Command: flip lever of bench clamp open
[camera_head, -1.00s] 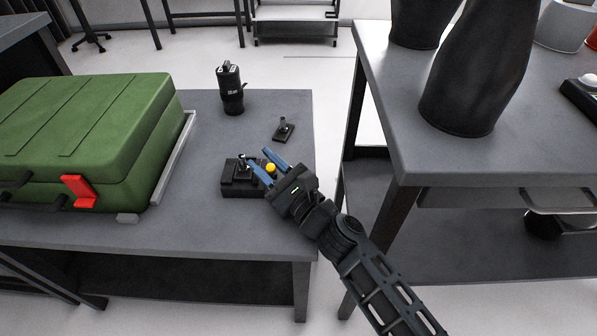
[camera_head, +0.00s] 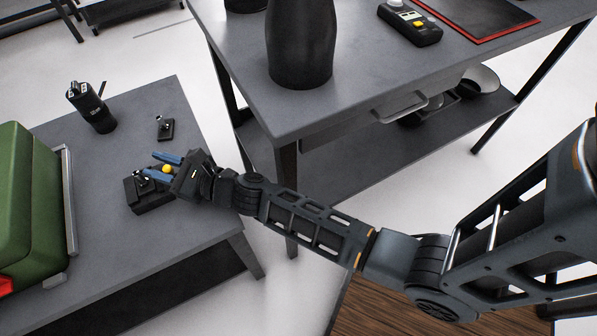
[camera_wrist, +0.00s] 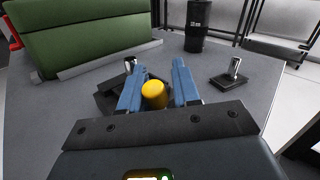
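The bench clamp appears to be the black block (camera_head: 150,197) with a metal piece on top, on the grey table at left. It also shows in the wrist view (camera_wrist: 108,99), partly hidden behind a finger. A yellow knob (camera_wrist: 154,95) stands between the blue fingers; it also shows in the head view (camera_head: 167,169). I cannot tell for sure that it is the lever's tip. My gripper (camera_head: 150,164) is at the block from the right, its fingers (camera_wrist: 158,66) apart on either side of the knob. A gap shows at the right finger; contact at the left is unclear.
A small black plate with a metal post (camera_head: 165,128) lies behind the block. A green case (camera_head: 27,210) is at left. A taller table (camera_head: 330,110) with a black vase-like object (camera_head: 301,45) stands close beside my arm.

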